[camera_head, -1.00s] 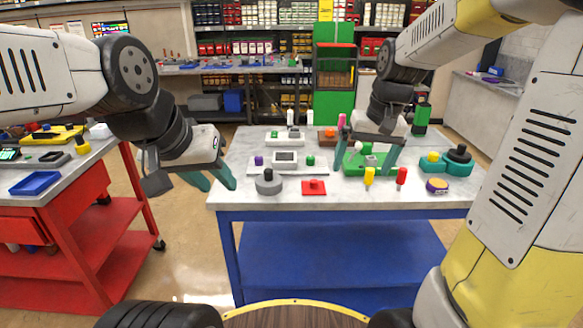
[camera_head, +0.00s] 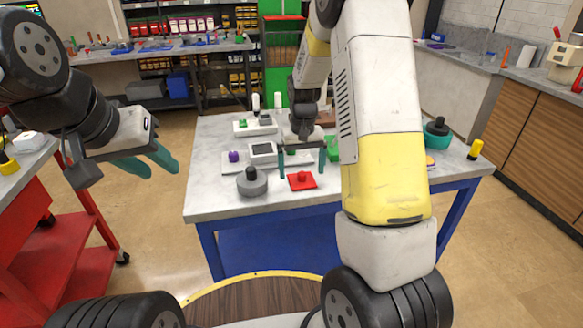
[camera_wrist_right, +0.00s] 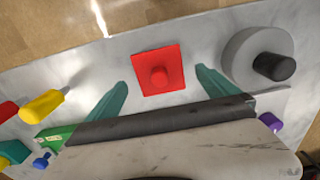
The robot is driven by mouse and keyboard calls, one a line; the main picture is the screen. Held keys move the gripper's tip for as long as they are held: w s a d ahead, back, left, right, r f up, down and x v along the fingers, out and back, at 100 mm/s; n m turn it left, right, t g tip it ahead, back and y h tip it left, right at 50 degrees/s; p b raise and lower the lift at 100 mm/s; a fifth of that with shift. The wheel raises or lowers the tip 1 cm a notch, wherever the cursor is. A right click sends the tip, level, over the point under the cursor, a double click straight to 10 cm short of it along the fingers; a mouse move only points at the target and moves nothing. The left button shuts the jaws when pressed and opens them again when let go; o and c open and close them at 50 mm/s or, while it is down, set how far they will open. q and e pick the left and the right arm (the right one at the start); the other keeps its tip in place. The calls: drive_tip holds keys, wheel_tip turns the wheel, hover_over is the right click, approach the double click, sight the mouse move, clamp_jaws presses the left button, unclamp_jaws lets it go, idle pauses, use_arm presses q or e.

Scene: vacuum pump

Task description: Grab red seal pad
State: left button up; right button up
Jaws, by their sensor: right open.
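In the right wrist view the red seal pad (camera_wrist_right: 159,69) lies ahead of and between the two teal fingers. My right gripper (camera_head: 302,169) is open and empty, just behind the pad in the head view; it also shows in the right wrist view (camera_wrist_right: 162,86). My left gripper (camera_head: 160,165) is left of the table, away from the pad, with its teal fingers apart and nothing between them.
A grey round part with a black knob (camera_head: 252,183) stands left of the pad. A white panel with a purple knob (camera_head: 233,156) lies behind it. A yellow-handled tool (camera_wrist_right: 42,106) and a green part (camera_wrist_right: 52,137) lie on the other side. My right arm hides much of the table's right side.

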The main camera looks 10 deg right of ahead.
wheel_tip(320, 180, down, 2)
drive_tip(key=shift+f, duration=0.1)
drive_tip(key=shift+c, duration=0.2)
drive_tip(key=c, duration=1.4)
